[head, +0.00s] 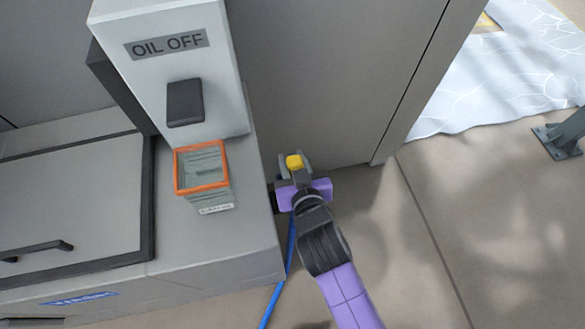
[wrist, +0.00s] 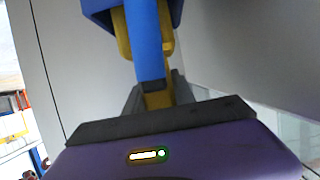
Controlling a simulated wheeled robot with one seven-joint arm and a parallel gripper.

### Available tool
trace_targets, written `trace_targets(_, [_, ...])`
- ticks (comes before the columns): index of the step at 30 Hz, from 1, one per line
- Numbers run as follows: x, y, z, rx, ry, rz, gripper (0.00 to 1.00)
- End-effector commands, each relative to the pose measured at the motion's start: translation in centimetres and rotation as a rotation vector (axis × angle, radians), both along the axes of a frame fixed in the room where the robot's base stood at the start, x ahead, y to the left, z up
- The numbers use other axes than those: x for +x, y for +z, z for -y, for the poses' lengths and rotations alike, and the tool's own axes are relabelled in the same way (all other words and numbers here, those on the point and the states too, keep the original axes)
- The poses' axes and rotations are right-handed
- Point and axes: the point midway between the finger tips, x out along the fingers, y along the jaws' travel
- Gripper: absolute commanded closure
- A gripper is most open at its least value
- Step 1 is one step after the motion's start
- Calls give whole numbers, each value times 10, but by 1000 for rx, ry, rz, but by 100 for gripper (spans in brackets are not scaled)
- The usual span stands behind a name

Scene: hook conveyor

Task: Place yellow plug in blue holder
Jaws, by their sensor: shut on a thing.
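The yellow plug (head: 294,162) shows at the tip of my gripper (head: 295,173) in the head view, low in front of the grey cabinet side. In the wrist view, my gripper (wrist: 157,100) is shut on the yellow plug (wrist: 158,98). A thick blue cable (wrist: 146,40) runs in front of the plug and covers part of it. A blue block (wrist: 98,12) at the top of the wrist view may be the blue holder. More yellow shows beside it, and I cannot tell whether the plug is inside or only near it. No blue holder is visible in the head view.
A grey machine bench stands left, with an OIL OFF box (head: 168,60) and an orange-rimmed clear bin (head: 202,180). A blue cable (head: 278,290) hangs along the bench side. The floor (head: 420,250) to the right is clear up to a dark metal foot (head: 560,140).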

Motion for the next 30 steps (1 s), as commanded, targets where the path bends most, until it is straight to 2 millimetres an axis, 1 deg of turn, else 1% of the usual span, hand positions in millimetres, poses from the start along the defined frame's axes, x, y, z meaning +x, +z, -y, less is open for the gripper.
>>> trace_targets(6, [0, -31, 0, -2, 1, -1, 100])
trace_targets(8, [0, -37, 0, 0, 1, -1, 100])
trace_targets(16, [0, -38, 0, 1, 1, 1, 100])
trace_targets(20, [0, -42, 0, 0, 0, 1, 100])
trace_targets(21, [0, -42, 0, 0, 0, -1, 63])
trace_targets(23, [0, -42, 0, 0, 0, -1, 52])
trace_targets(24, [0, -42, 0, 0, 0, -1, 48])
trace_targets(30, [0, -42, 0, 0, 0, -1, 48])
